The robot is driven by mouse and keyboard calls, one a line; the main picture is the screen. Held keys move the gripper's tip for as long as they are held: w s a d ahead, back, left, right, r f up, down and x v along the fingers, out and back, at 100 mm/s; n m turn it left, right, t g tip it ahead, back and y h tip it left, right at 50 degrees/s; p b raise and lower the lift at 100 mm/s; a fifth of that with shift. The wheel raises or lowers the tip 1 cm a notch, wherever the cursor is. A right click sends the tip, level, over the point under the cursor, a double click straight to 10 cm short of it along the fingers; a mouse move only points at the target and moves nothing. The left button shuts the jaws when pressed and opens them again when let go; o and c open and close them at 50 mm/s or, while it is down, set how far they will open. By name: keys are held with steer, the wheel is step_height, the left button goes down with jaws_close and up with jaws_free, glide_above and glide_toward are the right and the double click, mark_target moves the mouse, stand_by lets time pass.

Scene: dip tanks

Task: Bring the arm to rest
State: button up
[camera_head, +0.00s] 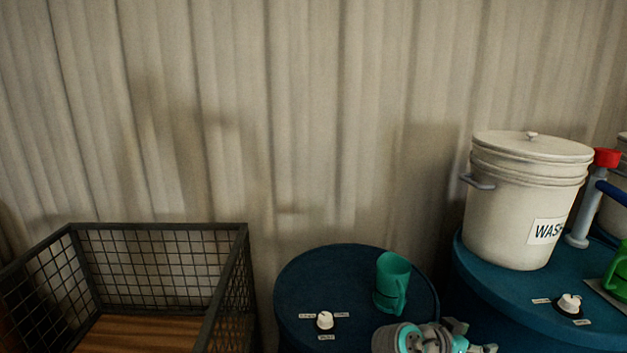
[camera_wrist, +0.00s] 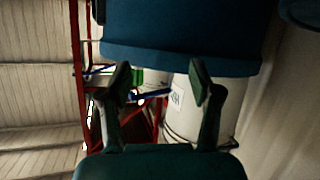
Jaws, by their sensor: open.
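My gripper (camera_wrist: 158,78) shows in the wrist view with its two fingers apart and nothing between them. In the head view my gripper (camera_head: 476,338) is at the bottom edge, in front of the small round blue stand (camera_head: 290,280) and pointing right. The rest of my arm runs out of the picture below. A green mug (camera_head: 393,283) stands upright on that stand, behind my wrist in the picture and not held.
A white lidded bucket (camera_head: 510,215) marked WASH stands on a larger blue stand (camera_head: 480,280) at right, with a dial (camera_head: 570,304) and a partly cut-off green object (camera_head: 618,268). Another dial (camera_head: 325,320) is on the small stand. A wire-mesh crate (camera_head: 238,290) is at left.

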steer(key=s+a+f+n+t+y, duration=0.2)
steer(key=s+f+n, duration=0.2)
steer(key=f, duration=0.4)
steer(key=s+a+f+n+t+y, duration=0.2)
steer(key=s+f+n, duration=0.15)
steer(key=f, duration=0.45)
steer(key=s+a+f+n+t+y, duration=0.1)
steer(key=s+a+f+n+y, duration=0.2)
steer(key=s, duration=0.4)
steer(key=s+a+f+n+t+y, duration=0.1)
steer(key=s+a+f+t+y, duration=0.2)
steer(key=s, duration=0.5)
steer(key=s+a+r+n+y, duration=0.1)
steer(key=s+a, duration=0.1)
steer(key=s, duration=0.5)
steer(key=s+a+r+y, duration=0.1)
steer(key=s+a, duration=0.2)
steer(key=s, duration=0.5)
steer(key=s+r+t, duration=0.1)
steer(key=s+r, duration=0.9)
steer(key=shift+a+r+t+y, duration=0.2)
steer(key=shift+a+t+y, duration=0.1)
steer(key=shift+t+y, duration=0.1)
